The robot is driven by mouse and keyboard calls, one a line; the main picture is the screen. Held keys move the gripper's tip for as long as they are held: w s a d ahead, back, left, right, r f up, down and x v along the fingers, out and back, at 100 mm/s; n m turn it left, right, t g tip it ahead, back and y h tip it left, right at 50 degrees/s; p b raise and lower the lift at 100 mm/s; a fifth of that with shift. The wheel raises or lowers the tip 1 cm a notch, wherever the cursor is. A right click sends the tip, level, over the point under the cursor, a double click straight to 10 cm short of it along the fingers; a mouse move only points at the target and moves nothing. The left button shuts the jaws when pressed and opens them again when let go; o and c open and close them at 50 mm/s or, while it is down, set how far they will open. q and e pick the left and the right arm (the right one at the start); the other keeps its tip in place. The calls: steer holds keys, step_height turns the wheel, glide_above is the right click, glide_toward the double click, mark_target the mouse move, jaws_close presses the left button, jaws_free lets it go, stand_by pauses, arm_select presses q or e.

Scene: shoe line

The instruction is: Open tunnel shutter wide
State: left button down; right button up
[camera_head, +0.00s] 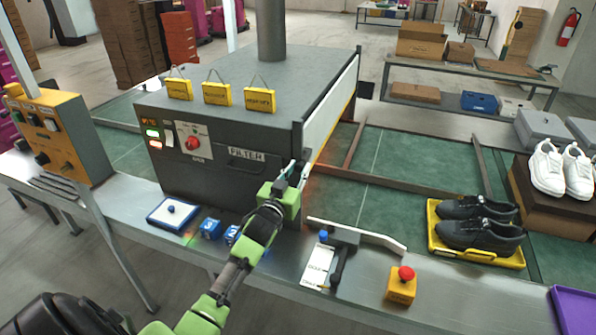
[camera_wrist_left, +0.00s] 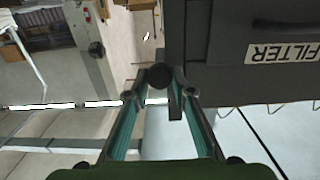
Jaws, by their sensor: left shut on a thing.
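The dark grey tunnel housing (camera_head: 225,170) stands on the bench in the head view, with a FILTER label on its front. The pale shutter panel (camera_head: 330,108) shows at its right end, with an orange glow around its lower edge. My left gripper (camera_head: 292,176) is at the housing's front right corner, beside the shutter's near edge. In the left wrist view, its fingers (camera_wrist_left: 160,84) are shut on a dark knob-like handle (camera_wrist_left: 158,73) next to the housing's edge. How the handle joins the shutter is hidden. My right gripper is not in view.
Green conveyor (camera_head: 385,165) runs right of the tunnel, with dark shoes on a yellow tray (camera_head: 472,250). A lever with a white arm (camera_head: 360,232) and a red-topped button box (camera_head: 402,285) stand on the bench's front strip. Yellow tags (camera_head: 217,94) stand on the housing.

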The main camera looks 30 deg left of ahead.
arm_select(q)
steer(key=shift+r, duration=0.15)
steer(key=c, duration=1.8)
jaws_free()
steer(key=shift+o, duration=0.2)
steer(key=v, duration=1.2)
